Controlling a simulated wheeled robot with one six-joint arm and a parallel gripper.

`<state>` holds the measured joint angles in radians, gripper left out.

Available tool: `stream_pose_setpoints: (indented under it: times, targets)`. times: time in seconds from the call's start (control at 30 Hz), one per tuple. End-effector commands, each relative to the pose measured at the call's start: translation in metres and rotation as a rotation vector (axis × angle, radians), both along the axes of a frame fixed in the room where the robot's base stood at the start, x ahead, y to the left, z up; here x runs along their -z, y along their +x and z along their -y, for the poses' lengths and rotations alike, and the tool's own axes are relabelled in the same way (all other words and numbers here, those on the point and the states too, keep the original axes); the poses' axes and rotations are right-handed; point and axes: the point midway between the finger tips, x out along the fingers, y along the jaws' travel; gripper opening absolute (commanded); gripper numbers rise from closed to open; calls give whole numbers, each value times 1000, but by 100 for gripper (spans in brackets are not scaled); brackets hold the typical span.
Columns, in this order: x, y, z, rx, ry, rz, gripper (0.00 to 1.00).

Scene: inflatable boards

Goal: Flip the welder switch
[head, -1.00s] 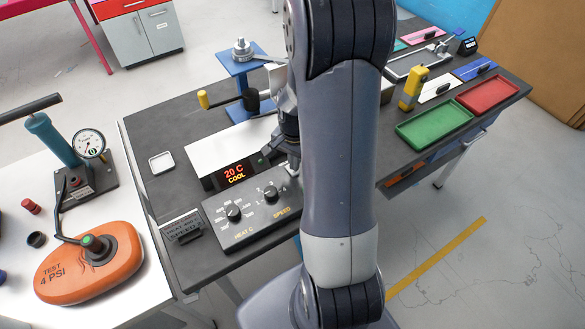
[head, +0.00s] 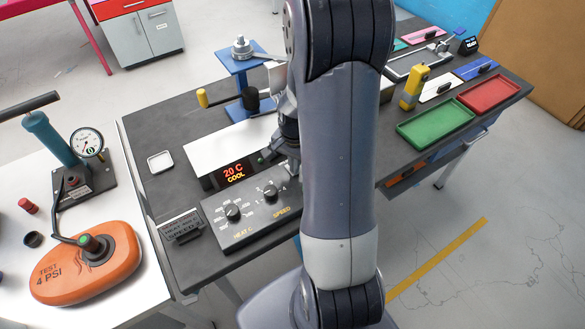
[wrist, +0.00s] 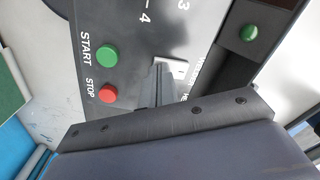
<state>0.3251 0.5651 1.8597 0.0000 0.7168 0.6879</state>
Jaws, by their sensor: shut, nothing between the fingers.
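The welder switch (wrist: 180,70) shows in the wrist view as a small pale plate on the dark control panel, its lettering partly covered. My gripper (wrist: 161,72) is shut and empty, with its fingertips at the plate's left edge. I cannot tell whether they touch the switch, and its lever is hidden. In the head view my arm hides the fingertips and most of the switch. The control box (head: 252,212) has HEAT C and SPEED knobs.
A green START button (wrist: 107,57) and a red STOP button (wrist: 108,94) lie left of my fingers. A display (head: 235,172) reads 20 C COOL. A green button or lamp (wrist: 249,33) is at upper right. Green (head: 435,122) and red (head: 490,94) trays stand right.

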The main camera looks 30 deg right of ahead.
Motion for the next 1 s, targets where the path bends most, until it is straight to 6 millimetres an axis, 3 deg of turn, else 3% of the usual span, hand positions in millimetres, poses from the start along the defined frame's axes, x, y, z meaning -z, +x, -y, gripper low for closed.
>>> stream_pose_setpoints:
  times: [0.47,1.0]
  targets:
    - [2,0,0,0,0,0,0]
    - [-40,0,0,0,0,1,0]
